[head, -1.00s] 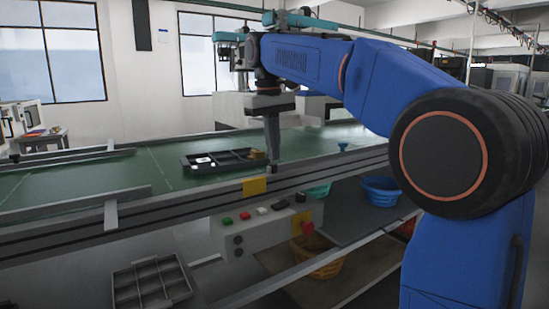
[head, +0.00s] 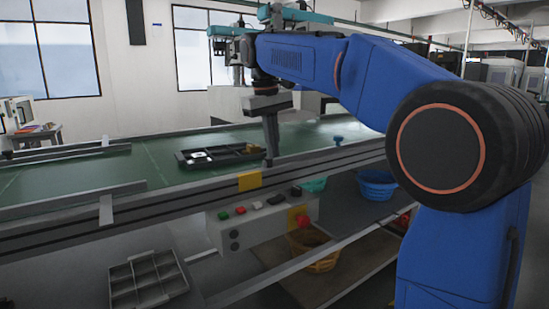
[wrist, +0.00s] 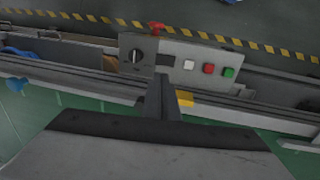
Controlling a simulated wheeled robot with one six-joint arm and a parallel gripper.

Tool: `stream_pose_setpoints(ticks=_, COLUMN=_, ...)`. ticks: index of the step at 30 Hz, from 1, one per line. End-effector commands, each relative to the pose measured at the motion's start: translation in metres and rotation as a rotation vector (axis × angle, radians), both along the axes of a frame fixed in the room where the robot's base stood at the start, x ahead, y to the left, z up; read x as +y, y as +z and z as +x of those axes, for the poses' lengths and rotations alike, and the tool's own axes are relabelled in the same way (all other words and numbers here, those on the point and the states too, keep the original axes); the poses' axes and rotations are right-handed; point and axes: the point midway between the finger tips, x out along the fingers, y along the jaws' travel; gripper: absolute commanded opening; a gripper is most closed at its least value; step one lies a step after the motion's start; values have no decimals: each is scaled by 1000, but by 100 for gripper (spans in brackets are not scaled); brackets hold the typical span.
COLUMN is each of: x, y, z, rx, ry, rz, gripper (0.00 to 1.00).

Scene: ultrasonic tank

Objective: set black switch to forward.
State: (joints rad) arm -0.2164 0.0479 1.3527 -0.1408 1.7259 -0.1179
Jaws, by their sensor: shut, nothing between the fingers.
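The black switch is a round knob (wrist: 136,57) with a pale mark, at the left end of the grey control box (wrist: 180,50) in the wrist view. The mark looks roughly upright there, but is too small to read surely. In the head view the knob (head: 296,190) sits at the box's right end. My gripper (head: 273,160) is shut and empty, pointing down above the conveyor edge, apart from the switch. Its fingers (wrist: 160,80) show in front of the box's near edge in the wrist view.
The box top also holds green (wrist: 229,72), red (wrist: 208,69) and white (wrist: 189,65) buttons and a black rectangular part (wrist: 165,60). A red mushroom button (head: 302,221) sticks out of its front. The conveyor rail (head: 160,208) runs behind the box. A black tray (head: 190,163) lies on the green belt.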

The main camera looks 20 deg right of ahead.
Motion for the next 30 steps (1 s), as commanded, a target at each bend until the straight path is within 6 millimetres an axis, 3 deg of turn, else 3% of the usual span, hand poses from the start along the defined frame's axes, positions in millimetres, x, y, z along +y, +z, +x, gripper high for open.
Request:
stream_pose_setpoints(ticks=18, x=-14, y=-102, z=4, rx=2, ry=0, rz=-1, gripper=0)
stream_pose_setpoints(ticks=24, x=-16, y=-119, z=5, rx=0, ry=0, rz=0, gripper=0)
stream_pose_setpoints(ticks=30, x=-17, y=-123, z=5, rx=-1, ry=0, rz=0, gripper=0)
